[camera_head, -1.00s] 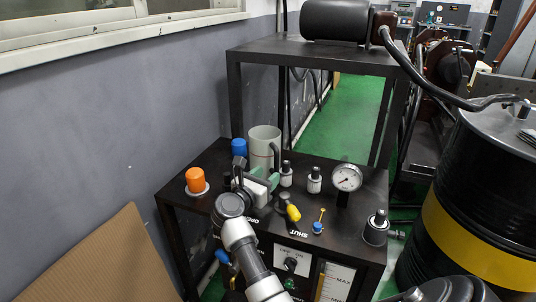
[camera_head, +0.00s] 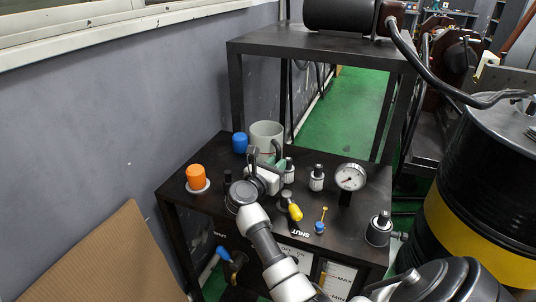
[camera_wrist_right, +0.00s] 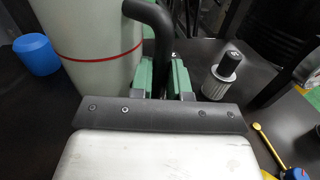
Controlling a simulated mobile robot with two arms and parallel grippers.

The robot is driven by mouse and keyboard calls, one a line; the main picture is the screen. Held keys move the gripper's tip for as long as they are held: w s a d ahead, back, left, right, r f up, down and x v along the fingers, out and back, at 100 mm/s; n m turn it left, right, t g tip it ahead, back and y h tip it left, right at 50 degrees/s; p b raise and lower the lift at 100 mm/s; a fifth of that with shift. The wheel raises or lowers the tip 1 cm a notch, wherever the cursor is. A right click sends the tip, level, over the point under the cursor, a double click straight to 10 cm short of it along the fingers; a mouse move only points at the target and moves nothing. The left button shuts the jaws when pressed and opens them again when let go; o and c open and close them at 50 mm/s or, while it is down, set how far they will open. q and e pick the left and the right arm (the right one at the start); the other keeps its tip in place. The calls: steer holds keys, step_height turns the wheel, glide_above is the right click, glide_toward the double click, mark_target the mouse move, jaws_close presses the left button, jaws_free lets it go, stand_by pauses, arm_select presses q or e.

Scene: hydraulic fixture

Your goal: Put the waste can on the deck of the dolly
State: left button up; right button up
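The waste can (camera_head: 266,133) is a pale grey-white cylinder with a thin red line and a dark curved handle. It stands upright at the back of the black bench top, and its side shows large in the right wrist view (camera_wrist_right: 95,50). My right gripper (camera_head: 272,160) is at the handle, with its green fingers on either side of it in the right wrist view (camera_wrist_right: 162,75). I cannot tell whether the fingers press on the handle. The dolly is not visible, and neither is my left gripper.
A blue cylinder (camera_head: 240,142) stands left of the can. An orange knob (camera_head: 196,177), a yellow-handled valve (camera_head: 295,212), a pressure gauge (camera_head: 350,177) and several fittings stand on the bench (camera_head: 220,152). A black and yellow drum (camera_head: 480,190) is at right. Green floor (camera_head: 345,115) shows behind.

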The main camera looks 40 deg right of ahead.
jaws_close()
steer(key=shift+r, duration=0.1)
